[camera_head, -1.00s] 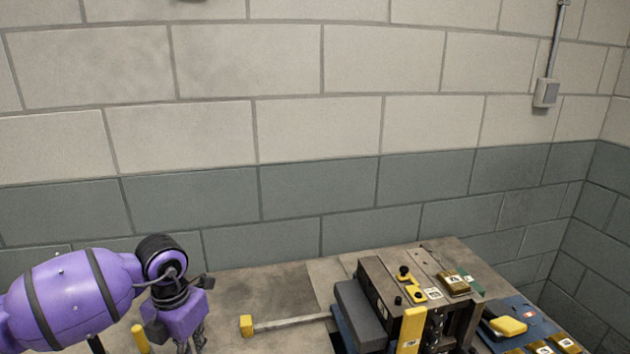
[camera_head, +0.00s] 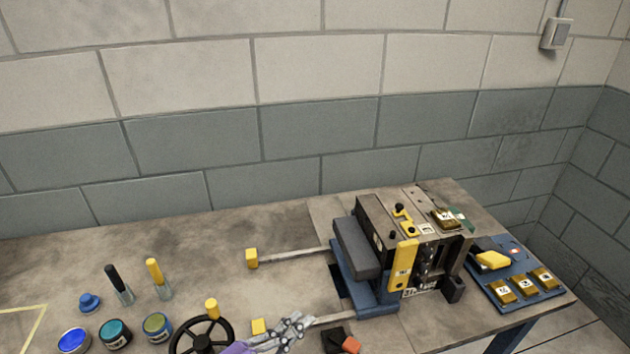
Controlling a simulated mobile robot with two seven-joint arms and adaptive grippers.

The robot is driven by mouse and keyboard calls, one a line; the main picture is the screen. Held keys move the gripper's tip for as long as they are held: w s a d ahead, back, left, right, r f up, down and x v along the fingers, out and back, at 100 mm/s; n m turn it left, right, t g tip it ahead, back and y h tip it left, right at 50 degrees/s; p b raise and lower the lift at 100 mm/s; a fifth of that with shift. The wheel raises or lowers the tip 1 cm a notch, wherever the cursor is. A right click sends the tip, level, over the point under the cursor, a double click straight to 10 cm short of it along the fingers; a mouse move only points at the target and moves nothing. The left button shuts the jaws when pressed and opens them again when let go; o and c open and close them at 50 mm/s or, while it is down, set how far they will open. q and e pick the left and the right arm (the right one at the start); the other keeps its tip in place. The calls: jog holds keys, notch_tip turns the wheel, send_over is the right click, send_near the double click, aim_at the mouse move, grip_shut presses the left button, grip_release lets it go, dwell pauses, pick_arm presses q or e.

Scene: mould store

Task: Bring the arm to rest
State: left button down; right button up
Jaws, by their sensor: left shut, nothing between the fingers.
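My left gripper (camera_head: 301,323) is at the bottom centre, its grey jointed fingers shut and empty. A bit of its purple body (camera_head: 238,348) shows at the bottom edge, and the rest of the arm is out of the picture. The fingers appear in front of the worktable (camera_head: 215,240), just right of a black handwheel (camera_head: 203,340). I cannot tell how high above the table they are. My right gripper is not in view.
A dark mould machine (camera_head: 385,245) with yellow parts stands at centre right. A blue tray (camera_head: 522,312) with brass blocks lies right of it. Open pots (camera_head: 115,333) and upright tools (camera_head: 118,284) stand at left. A black-and-orange item (camera_head: 340,342) sits right of the gripper.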

pick_arm(q)
jog(key=s+a+f+n+t+y, duration=0.2)
jog(key=s+a+f+n+y, duration=0.2)
jog(key=a+f+n+y, duration=0.5)
jog(key=s+a+f+n+g+y, duration=0.1)
jog(key=s+a+f+n+g, duration=0.1)
jog(key=s, duration=0.4)
jog(key=s+a+f+n+g+y, duration=0.1)
jog(key=s+a+f+n+g, duration=0.1)
jog(key=s+f+n, duration=0.2)
jog(key=s+a+f+n+g+y+p, duration=0.1)
jog(key=s+a+f+n+g+y, duration=0.1)
jog(key=s+f, duration=0.5)
jog(key=shift+s+a+f+n, duration=0.2)
jog(key=shift+s+a+n, duration=0.1)
jog(key=shift+a+n, duration=0.35)
